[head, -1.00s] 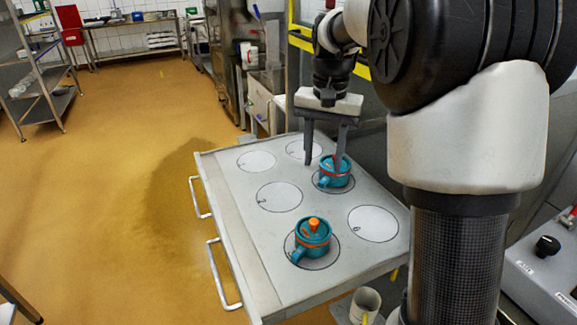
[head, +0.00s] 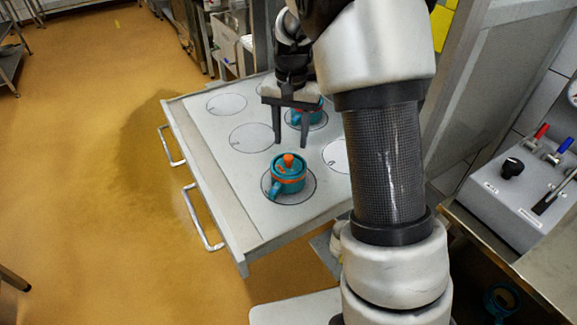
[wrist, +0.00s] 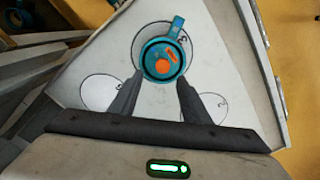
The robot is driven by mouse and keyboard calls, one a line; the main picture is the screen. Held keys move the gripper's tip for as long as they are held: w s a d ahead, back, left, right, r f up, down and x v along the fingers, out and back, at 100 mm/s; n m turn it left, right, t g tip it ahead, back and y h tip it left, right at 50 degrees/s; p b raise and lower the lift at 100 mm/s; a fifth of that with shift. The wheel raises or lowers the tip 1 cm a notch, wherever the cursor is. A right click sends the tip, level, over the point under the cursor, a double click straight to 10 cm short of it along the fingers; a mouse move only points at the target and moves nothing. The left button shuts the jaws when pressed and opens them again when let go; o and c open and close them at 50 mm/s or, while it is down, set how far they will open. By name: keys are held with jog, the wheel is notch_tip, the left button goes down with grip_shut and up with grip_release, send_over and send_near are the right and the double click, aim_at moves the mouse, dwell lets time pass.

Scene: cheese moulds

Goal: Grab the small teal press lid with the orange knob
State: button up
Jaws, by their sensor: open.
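The small teal lid with the orange knob (head: 288,160) sits on a teal pot (head: 287,184) in a marked circle at the bench's near end. The pot's handle points to the lower left. The lid also shows from above in the wrist view (wrist: 164,58), just beyond the fingertips. My gripper (head: 291,143) points down, open and empty, above and behind this lid. It also shows in the wrist view (wrist: 159,82), with its fingers apart, one to each side below the pot. I see no contact with the lid.
A second teal pot (head: 311,116) stands behind, partly hidden by my gripper; its top is hidden. Empty marked circles (head: 251,138) lie on the pale bench top (head: 222,176). A control box (head: 520,195) stands at the right. Open floor lies left of the bench.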

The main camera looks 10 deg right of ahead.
aim_at(289, 157)
jog(key=f, duration=0.4)
jog(key=shift+s+a, duration=0.4)
jog(key=shift+f, duration=0.5)
grip_shut()
